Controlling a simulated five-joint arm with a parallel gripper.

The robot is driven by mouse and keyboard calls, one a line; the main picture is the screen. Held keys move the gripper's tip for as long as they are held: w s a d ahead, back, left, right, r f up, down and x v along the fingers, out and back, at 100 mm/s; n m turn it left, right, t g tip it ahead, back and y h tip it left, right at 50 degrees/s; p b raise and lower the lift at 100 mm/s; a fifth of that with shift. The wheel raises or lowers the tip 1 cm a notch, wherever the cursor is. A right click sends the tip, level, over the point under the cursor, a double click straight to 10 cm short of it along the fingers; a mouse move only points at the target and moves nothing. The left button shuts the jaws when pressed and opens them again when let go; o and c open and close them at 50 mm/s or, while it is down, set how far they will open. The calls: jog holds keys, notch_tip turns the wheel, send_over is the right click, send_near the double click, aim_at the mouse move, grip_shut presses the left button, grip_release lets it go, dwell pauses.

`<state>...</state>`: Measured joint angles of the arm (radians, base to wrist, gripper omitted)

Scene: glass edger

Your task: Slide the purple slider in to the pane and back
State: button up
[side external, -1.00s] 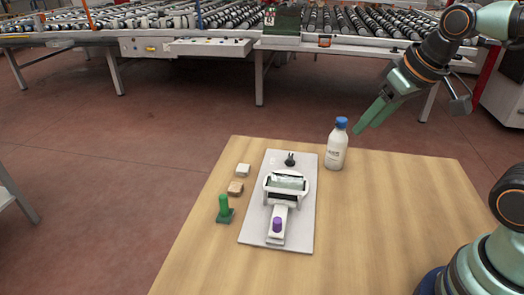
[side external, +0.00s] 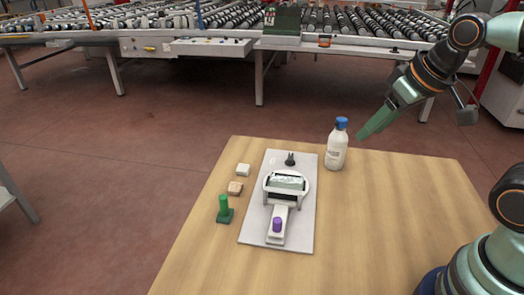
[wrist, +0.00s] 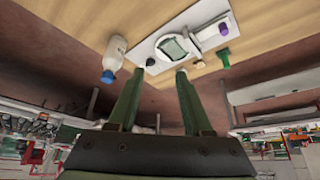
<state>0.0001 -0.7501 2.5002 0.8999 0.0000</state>
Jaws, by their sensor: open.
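The purple slider knob (side external: 277,224) stands on a white slide block (side external: 272,238) at the near end of the grey plate (side external: 253,220). The glass pane (side external: 286,183) lies on a round white holder (side external: 304,188) in the middle of the plate, apart from the knob. In the wrist view the purple knob (wrist: 223,29) shows at upper right and the pane (wrist: 174,49) at upper middle. My gripper (side external: 372,130) is in the air right of the bottle, away from the plate. In the wrist view its two green fingers (wrist: 158,72) are apart with nothing between them.
A white bottle with a blue cap (side external: 337,146) stands right of the plate's far end. A green peg on a base (side external: 224,210), a brown block (side external: 235,188) and a white block (side external: 243,170) stand left of the plate. The table's right side (side external: 400,200) is clear.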

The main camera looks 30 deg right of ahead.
jog(key=shift+o, duration=0.4)
jog(key=m+g, duration=0.5)
jog(key=g, duration=0.1)
send_over(278, 219)
notch_tip(278, 219, down, 10)
jog(key=r, duration=0.1)
notch_tip(278, 219, down, 12)
jog(key=shift+a+f, duration=0.1)
jog(key=shift+n, duration=0.3)
grip_shut()
dwell(0.4)
